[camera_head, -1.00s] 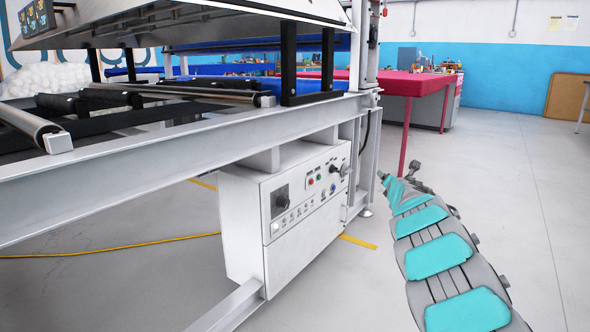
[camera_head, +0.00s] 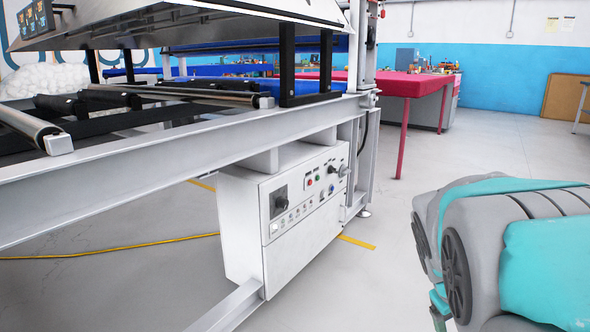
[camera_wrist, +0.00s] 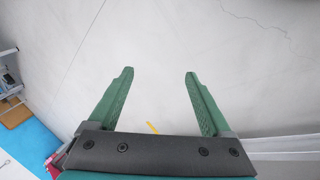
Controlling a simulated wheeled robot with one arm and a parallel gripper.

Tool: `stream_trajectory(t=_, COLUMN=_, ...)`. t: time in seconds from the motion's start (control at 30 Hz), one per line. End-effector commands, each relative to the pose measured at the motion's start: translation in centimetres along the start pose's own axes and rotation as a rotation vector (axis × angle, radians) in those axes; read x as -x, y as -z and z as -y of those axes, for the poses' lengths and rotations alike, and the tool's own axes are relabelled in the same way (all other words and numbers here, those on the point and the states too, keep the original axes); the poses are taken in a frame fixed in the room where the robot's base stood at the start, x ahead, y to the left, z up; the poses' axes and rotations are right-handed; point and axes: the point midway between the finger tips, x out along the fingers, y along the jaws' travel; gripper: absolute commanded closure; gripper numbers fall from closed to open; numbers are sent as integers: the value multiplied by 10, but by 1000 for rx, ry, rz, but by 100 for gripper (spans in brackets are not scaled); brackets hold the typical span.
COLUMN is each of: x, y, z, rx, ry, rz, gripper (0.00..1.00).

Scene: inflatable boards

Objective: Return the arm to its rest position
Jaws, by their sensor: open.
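My gripper (camera_wrist: 157,85) shows in the wrist view with its two green fingers wide apart and nothing between them. Only pale grey floor (camera_wrist: 150,30) lies beyond the fingertips. In the head view my arm (camera_head: 500,245) is folded close at the lower right, grey with teal pads. The gripper's fingers cannot be made out in the head view.
A large grey-framed machine (camera_head: 170,165) with a white control box (camera_head: 285,225) stands at left and centre. A red table (camera_head: 410,85) is behind it. A yellow cable (camera_head: 120,245) lies on the floor. The floor between the machine and my arm is clear.

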Motion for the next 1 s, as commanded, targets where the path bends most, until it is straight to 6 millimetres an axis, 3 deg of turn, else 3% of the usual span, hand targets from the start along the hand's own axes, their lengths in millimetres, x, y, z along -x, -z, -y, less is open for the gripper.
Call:
stream_trajectory(t=0.03, x=4, y=-22, z=26, rx=-33, ry=62, rz=28, gripper=17)
stream_trajectory(t=0.1, x=6, y=-50, z=60, rx=-73, ry=141, rz=75, gripper=17)
stream_trajectory(t=0.2, x=12, y=-82, z=98, rx=-114, ry=229, rz=130, gripper=17)
stream_trajectory(t=0.3, x=17, y=-110, z=130, rx=-136, ry=301, rz=188, gripper=17)
stream_trajectory(t=0.6, x=39, y=-179, z=199, rx=-163, ry=450, rz=328, gripper=17)
stream_trajectory(t=1.0, x=114, y=-164, z=158, rx=-165, ry=442, rz=323, gripper=17)
